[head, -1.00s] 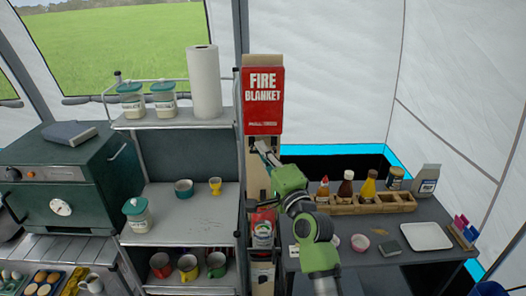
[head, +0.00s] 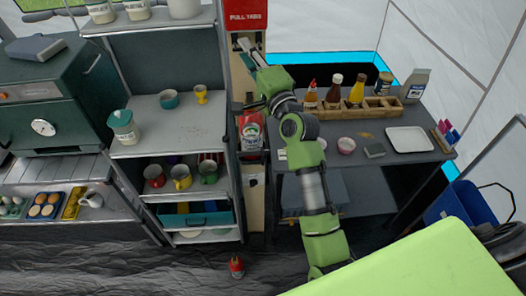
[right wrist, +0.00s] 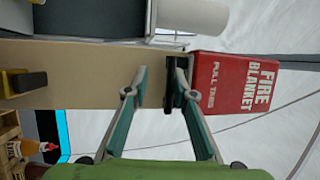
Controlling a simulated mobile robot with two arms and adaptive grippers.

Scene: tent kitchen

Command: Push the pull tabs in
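The red fire blanket box (head: 246,14) is on the post, its upper part cut off in the head view. In the right wrist view the box (right wrist: 232,82) lies sideways, with "PULL TABS" on its lower end. The black pull tabs (right wrist: 170,82) stick out from that end. My right gripper (head: 250,52) is just below the box in the head view. In its wrist view the right gripper (right wrist: 162,68) has its fingers apart, with the tabs close to the right finger. I cannot tell whether they touch. My left gripper is not in view.
A beige post (head: 254,190) carries a red fire extinguisher (head: 250,135). A metal shelf (head: 180,125) with cups stands to the left. A dark table (head: 385,180) with a bottle rack (head: 350,112) and white tray (head: 410,140) is to the right. A small red-topped object (head: 236,267) is on the floor.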

